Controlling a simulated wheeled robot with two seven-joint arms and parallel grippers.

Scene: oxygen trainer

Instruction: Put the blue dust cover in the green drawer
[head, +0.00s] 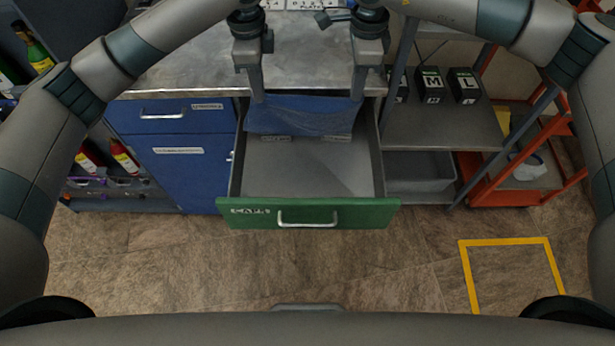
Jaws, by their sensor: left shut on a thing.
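The blue dust cover (305,118) hangs spread out at the back of the open green drawer (355,213), over its opening. My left gripper (258,96) is at the cover's upper left corner and is shut on it. My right gripper (357,96) is at the upper right corner, with its fingers meeting the cover's edge. The view does not show clearly whether its fingers are shut. The drawer is pulled out, and its grey floor is bare in front of the cover. The cover hides the drawer's back part.
A metal worktop (190,70) lies behind, over a blue cabinet (180,165) left of the drawer. A grey shelf (440,125) with black boxes and an orange rack (505,185) stand right. Yellow tape (505,241) marks the floor. The floor before the drawer is clear.

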